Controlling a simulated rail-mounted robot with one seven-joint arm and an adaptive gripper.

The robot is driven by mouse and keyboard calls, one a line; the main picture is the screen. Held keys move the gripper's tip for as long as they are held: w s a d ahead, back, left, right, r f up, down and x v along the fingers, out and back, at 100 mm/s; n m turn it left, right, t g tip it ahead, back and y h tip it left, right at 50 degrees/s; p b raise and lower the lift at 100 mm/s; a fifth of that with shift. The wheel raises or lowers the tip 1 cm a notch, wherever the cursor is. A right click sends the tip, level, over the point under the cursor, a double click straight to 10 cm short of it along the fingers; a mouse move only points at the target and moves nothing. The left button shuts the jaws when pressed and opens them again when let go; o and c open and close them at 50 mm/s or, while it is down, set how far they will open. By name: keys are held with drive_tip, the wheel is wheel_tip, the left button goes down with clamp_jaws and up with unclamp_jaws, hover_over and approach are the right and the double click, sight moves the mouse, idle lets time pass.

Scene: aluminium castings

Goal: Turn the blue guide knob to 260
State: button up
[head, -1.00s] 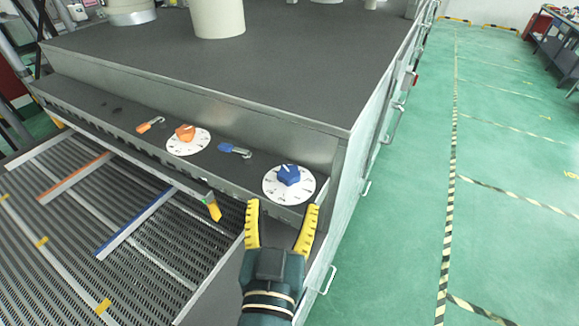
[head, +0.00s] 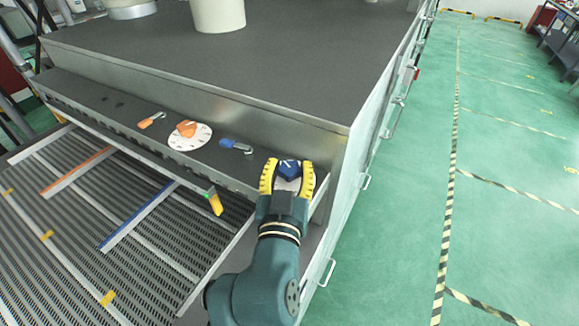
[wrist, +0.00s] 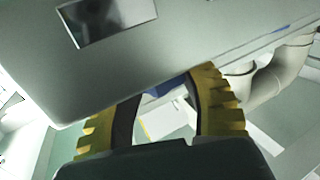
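The blue guide knob (head: 289,168) sits on its white dial (head: 286,184) at the right end of the grey ledge. My gripper (head: 287,178) is over the dial with one yellow finger on each side of the knob. The fingers look spread, with white dial showing between them; contact with the knob is not clear. In the wrist view, a small patch of the blue knob (wrist: 157,89) shows between the fingers. Most of the dial, its markings and the knob's pointer are hidden or too small to read.
An orange knob (head: 187,129) on a white dial stands further left on the ledge. An orange-handled clip (head: 151,120) and a blue-handled clip (head: 236,146) lie beside the dials. A slatted rack (head: 70,230) with coloured bars is below. The ledge's back wall (head: 220,105) rises behind the knobs.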

drive_tip(key=shift+c, duration=1.2)
drive_tip(key=y+p, duration=0.1)
drive_tip(key=p, duration=0.1)
drive_tip(key=shift+d+r+n+p, duration=0.1)
drive_tip(key=shift+r+n+p, duration=0.3)
drive_tip(key=shift+f+n+y+p, duration=0.25)
drive_tip(key=shift+n+y+p, duration=0.15)
drive_tip(key=shift+y+p, duration=0.4)
drive_tip(key=o, duration=1.2)
drive_tip(key=shift+f, duration=0.1)
drive_tip(key=shift+s, duration=0.1)
drive_tip(key=s, duration=1.2)
drive_tip(key=shift+d, duration=0.2)
